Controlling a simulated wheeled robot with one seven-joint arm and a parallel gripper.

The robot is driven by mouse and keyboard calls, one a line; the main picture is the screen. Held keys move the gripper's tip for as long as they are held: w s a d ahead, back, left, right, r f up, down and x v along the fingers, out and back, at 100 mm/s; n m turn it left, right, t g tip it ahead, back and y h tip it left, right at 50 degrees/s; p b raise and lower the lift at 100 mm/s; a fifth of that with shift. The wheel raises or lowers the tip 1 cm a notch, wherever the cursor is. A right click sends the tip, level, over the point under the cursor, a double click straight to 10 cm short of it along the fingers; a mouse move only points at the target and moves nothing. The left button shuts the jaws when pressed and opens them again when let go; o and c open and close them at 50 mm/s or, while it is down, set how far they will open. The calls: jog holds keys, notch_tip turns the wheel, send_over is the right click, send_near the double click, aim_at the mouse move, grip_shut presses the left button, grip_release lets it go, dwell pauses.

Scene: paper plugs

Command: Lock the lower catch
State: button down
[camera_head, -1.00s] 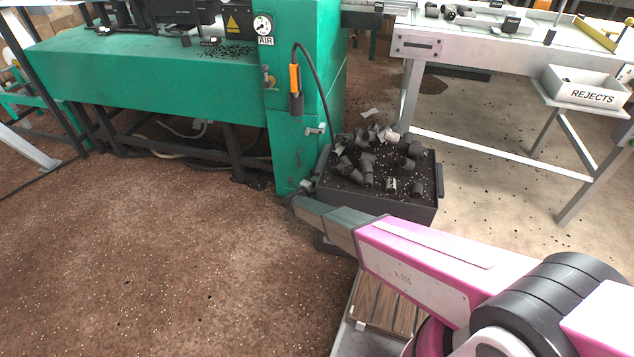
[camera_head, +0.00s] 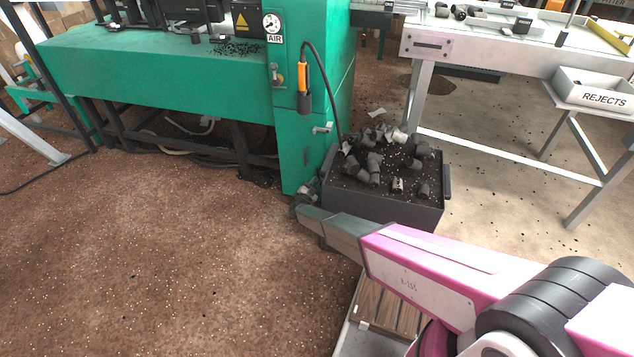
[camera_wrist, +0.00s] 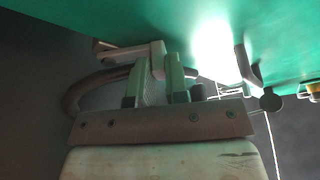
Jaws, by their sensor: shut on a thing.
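The lower catch (camera_wrist: 128,52) is a grey lever on the green cabinet door (camera_head: 300,160). In the wrist view its bar runs along the green face and its bent end sits between my fingers. My gripper (camera_wrist: 153,82), with green fingers, is shut on that end. In the head view my gripper (camera_head: 304,196) is at the foot of the cabinet, and my wrist and the clutter hide most of the lower catch. The upper catch (camera_head: 322,129) is a pale lever higher on the door, free of my gripper; it also shows in the wrist view (camera_wrist: 248,68).
A dark bin (camera_head: 400,212) of grey plugs stands right beside my wrist. An orange and black pendant (camera_head: 303,88) hangs on a cable above. A white-topped table (camera_head: 480,50) and a rejects tray (camera_head: 590,98) are at right. Brown floor at left is open.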

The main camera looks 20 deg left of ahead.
jog(key=shift+a+f+n+t+y, duration=0.15)
jog(key=shift+f+n+y, duration=0.25)
jog(key=shift+n, duration=0.55)
jog(key=shift+a+f+n+t+y, duration=0.2)
jog(key=shift+n+y, duration=0.3)
jog(key=shift+n, duration=0.45)
jog(key=shift+f, duration=0.1)
jog(key=c, duration=1.1)
grip_release()
